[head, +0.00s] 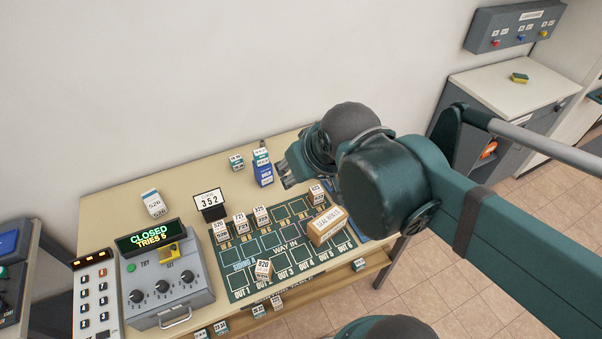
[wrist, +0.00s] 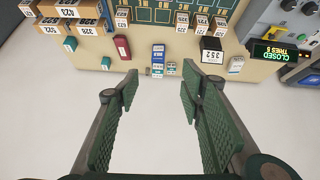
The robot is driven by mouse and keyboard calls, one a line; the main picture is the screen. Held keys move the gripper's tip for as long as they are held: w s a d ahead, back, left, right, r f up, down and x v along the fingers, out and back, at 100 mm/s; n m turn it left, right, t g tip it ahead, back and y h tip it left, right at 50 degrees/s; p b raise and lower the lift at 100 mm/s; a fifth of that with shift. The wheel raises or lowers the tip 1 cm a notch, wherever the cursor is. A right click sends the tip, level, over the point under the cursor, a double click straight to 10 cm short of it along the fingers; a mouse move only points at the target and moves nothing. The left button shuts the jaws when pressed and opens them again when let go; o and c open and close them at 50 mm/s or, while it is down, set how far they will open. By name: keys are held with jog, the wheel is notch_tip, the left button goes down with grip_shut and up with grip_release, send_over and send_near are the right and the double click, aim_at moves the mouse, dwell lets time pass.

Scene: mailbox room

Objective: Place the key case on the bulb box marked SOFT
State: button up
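My gripper (wrist: 160,92) is open and empty, its two fingers wide apart. In the head view my gripper (head: 287,176) is above the table's back edge, just right of a blue box (head: 264,175). The blue box (wrist: 158,52) also shows beyond the fingertips in the wrist view. Small white-and-teal boxes (wrist: 171,69) stand beside and behind it, one also showing in the head view (head: 237,162). A dark red flat item (wrist: 122,46), possibly the key case, lies left of the blue box. I cannot read SOFT on any box.
A lettered green board (head: 240,270) carries several numbered boxes and a brown carton (head: 327,225). A 352 sign (head: 210,203), a white box (head: 153,203) and a grey control box (head: 165,280) stand left. The wall is close behind the table.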

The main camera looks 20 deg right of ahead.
jog(key=shift+s+f+m, duration=0.25)
jog(key=shift+s+m, duration=0.05)
jog(key=shift+s, duration=0.25)
